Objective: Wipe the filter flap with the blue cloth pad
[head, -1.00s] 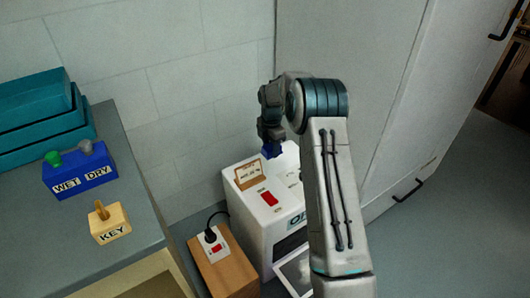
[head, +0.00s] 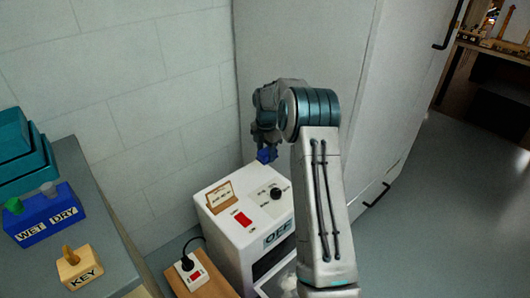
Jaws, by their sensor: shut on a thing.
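The blue cloth pad (head: 266,155) is held in my gripper (head: 265,147), whose fingers are shut on it. The pad hangs in the air near the rear top edge of the white machine (head: 225,235), apart from its front. A light-framed flap (head: 268,286) stands open at the low front of the machine, below a dark opening. It seems to be the filter flap. A pale, fluffy patch shows on it. My forearm and the bottom picture edge hide much of the flap.
The machine top bears a small brown sign (head: 219,197), a red switch (head: 242,219) and a black knob (head: 276,193); its front reads OFF. A wooden stand with a socket (head: 189,270) is at its left. A bench with a KEY block (head: 80,268) and WET/DRY holder (head: 45,215) is further left. Floor is clear at right.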

